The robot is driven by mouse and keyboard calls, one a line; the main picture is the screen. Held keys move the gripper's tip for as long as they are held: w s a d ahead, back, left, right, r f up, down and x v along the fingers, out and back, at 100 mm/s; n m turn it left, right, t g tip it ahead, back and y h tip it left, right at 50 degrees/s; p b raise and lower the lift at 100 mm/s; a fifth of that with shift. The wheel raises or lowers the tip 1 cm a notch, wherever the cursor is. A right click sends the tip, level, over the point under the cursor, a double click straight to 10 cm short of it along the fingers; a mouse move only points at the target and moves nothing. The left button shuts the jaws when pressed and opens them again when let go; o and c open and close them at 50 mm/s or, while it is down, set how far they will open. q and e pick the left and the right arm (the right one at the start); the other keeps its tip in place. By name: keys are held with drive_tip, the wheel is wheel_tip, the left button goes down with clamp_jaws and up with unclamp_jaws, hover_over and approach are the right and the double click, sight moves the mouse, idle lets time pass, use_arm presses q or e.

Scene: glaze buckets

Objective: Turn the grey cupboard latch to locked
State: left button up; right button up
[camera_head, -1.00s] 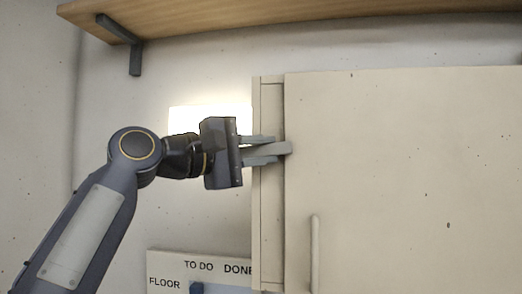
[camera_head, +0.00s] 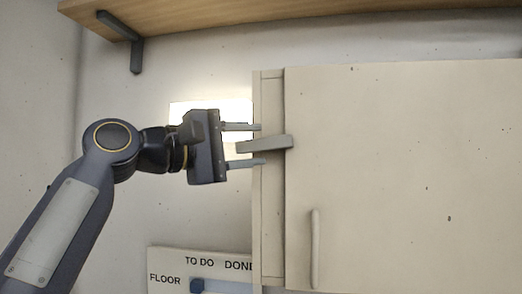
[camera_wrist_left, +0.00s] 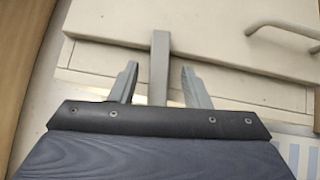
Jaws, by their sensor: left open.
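The grey latch (camera_head: 265,144) is a short bar at the left edge of the cream cupboard (camera_head: 400,170). It lies nearly horizontal, its right end over the door's edge. My left gripper (camera_head: 258,145) is open, with one finger above the latch and one below it, both apart from it. In the left wrist view the latch (camera_wrist_left: 159,68) stands between the two spread fingers (camera_wrist_left: 158,82), with gaps on both sides. My right gripper does not show.
A vertical door handle (camera_head: 315,248) is on the cupboard door below the latch. A wooden shelf (camera_head: 250,22) with a dark bracket (camera_head: 134,50) runs above. A board (camera_head: 200,262) marked TO DO hangs below my arm. A bright panel (camera_head: 240,112) is behind the gripper.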

use_arm(q)
drive_tip(key=b+v, duration=0.1)
drive_tip(key=v, duration=0.4)
